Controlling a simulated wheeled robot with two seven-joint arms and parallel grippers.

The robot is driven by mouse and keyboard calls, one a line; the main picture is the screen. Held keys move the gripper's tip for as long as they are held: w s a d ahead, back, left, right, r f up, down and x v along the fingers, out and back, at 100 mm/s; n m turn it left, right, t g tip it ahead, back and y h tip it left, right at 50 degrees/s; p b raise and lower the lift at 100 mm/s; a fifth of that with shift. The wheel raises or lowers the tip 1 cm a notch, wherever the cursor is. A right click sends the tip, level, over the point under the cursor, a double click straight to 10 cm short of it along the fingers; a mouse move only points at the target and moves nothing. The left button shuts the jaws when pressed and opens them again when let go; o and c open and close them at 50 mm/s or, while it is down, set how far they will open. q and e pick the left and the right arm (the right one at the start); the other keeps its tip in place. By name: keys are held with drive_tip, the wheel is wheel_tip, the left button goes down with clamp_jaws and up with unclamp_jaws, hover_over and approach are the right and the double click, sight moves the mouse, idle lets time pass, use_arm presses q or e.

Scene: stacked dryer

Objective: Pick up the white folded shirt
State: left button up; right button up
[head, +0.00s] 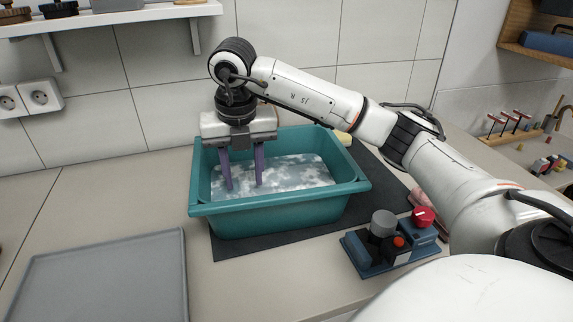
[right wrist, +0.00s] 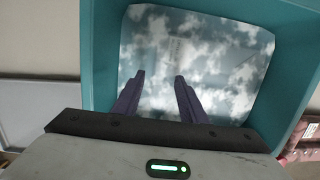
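A teal tub (head: 275,222) stands on the counter. Inside it is a mottled white and grey-blue surface (head: 300,174), also seen in the right wrist view (right wrist: 215,60). I cannot tell whether this is the white folded shirt, or water or suds. No other white folded cloth shows. My right gripper (head: 244,186) reaches down into the left part of the tub from above. In the right wrist view its two purple fingers (right wrist: 160,78) are apart with nothing held between them. Whether the tips touch the mottled surface is unclear. My left gripper is not in view.
A dark mat (head: 300,239) lies under the tub. A blue block with knobs (head: 390,247) stands to its front right. A grey tray (head: 105,278) lies at the front left. The tub's raised walls surround the right gripper. A white shelf (head: 120,17) hangs on the wall above left.

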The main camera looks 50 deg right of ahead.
sight(245, 190)
drive_tip(key=f, duration=0.3)
drive_tip(key=shift+w+d+f, duration=0.15)
drive_tip(key=shift+w+f, duration=0.1)
clamp_jaws()
drive_tip(key=shift+r, duration=0.1)
drive_tip(key=shift+r, duration=0.1)
